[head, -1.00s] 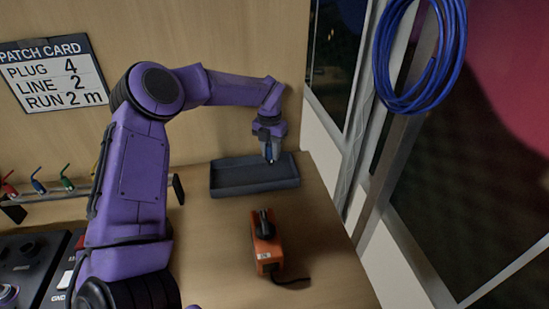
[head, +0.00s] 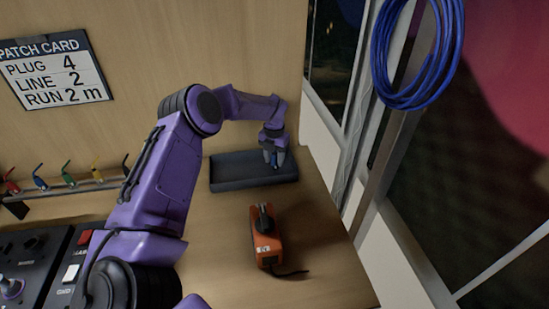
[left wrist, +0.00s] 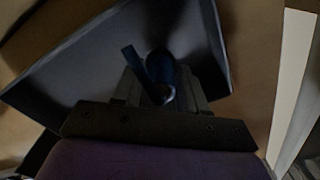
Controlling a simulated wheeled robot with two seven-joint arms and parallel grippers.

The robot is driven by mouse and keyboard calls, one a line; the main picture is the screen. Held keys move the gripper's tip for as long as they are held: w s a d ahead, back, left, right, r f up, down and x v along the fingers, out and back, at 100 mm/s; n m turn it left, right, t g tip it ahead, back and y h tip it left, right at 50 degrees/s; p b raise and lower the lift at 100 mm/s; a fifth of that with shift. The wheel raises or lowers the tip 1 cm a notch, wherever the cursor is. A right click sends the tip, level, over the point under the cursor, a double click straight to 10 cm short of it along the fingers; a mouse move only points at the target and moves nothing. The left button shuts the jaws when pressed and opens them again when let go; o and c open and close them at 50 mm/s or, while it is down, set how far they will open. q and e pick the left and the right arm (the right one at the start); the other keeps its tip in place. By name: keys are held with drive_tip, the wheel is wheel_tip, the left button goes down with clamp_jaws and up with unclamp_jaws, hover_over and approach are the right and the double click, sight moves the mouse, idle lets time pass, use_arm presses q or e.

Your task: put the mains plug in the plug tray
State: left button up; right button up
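The plug tray (head: 225,183) is a shallow dark grey tray on the wooden worktop, against the back wall. It also shows in the left wrist view (left wrist: 75,75). My left gripper (head: 275,160) points down at the right half of the tray, its fingertips low inside the rim. It is shut on a small blue piece, which looks like the mains plug (left wrist: 160,68); the fingers cover much of it. Whether the plug touches the tray floor I cannot tell. My right gripper is not in view.
An orange box (head: 266,243) with a black part on top and a short black cord stands in front of the tray. Coloured leads (head: 68,180) hang on a rack at the left, above a black panel (head: 30,262). A blue cable coil (head: 415,95) hangs at the right.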

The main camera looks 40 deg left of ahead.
use_arm(q)
drive_tip(key=shift+o, duration=0.7)
drive_tip(key=shift+w+r, duration=0.1)
drive_tip(key=shift+r, duration=0.3)
wheel_tip(320, 180, up, 12)
drive_tip(key=shift+f+b, duration=0.2)
drive_tip(key=shift+b, duration=0.6)
